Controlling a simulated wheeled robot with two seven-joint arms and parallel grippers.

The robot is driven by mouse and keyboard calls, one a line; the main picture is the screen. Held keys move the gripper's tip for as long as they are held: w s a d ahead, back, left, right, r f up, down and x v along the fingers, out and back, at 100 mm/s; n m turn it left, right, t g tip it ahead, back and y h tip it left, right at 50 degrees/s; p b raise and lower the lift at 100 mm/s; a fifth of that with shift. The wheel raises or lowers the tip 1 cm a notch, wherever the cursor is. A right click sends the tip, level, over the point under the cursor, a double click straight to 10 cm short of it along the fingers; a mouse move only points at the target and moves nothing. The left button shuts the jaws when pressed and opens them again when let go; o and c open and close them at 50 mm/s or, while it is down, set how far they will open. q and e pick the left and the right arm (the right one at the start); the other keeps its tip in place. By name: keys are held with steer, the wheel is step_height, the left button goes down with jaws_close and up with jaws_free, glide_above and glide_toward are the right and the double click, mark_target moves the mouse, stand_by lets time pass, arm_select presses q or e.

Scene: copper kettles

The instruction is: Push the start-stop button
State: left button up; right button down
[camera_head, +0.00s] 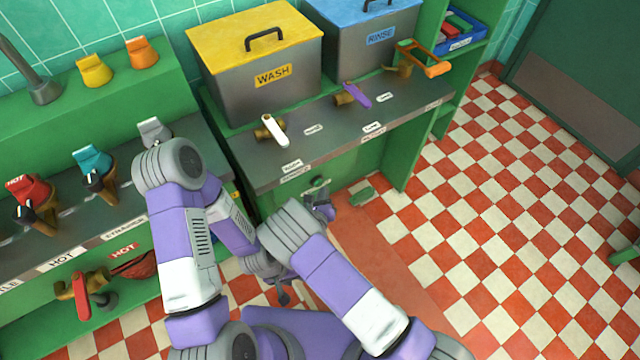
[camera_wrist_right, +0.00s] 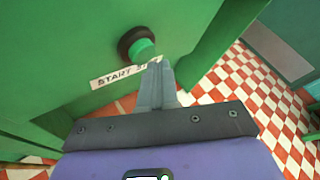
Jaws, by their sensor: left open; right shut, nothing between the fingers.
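The start-stop button is a green cap in a black ring (camera_wrist_right: 142,48) on a green panel in the right wrist view. A white label (camera_wrist_right: 112,77) reading "START" and partly covered lies just below it. My right gripper (camera_wrist_right: 156,66) is shut and empty, its fingertips just below the button in the picture. I cannot tell whether they touch it. In the head view the button (camera_head: 316,182) shows small under the counter, with my right gripper (camera_head: 326,208) close below it. My left gripper (camera_head: 283,298) is open and lower, away from the button.
Above the button is a grey counter (camera_head: 400,112) with the wash tank (camera_head: 262,90), the rinse tank (camera_head: 372,55) and several lever taps. A green item (camera_head: 362,196) lies low near the cabinet. The checkered floor (camera_head: 480,215) at right is mostly clear.

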steer(key=shift+w+a, duration=0.3)
steer(key=shift+w, duration=0.1)
stand_by(0.5)
steer(key=shift+s, duration=0.1)
steer(key=shift+s+d, duration=0.55)
steer(key=shift+s, duration=0.1)
steer(key=shift+s+p, duration=0.1)
steer(key=shift+p, duration=0.2)
steer(key=shift+s+d+p, duration=0.55)
steer(key=shift+s+d, duration=0.35)
steer(key=shift+s, duration=0.3)
steer(key=shift+s+d+p, duration=0.55)
steer(key=shift+s+d, duration=0.35)
steer(key=shift+s, duration=0.25)
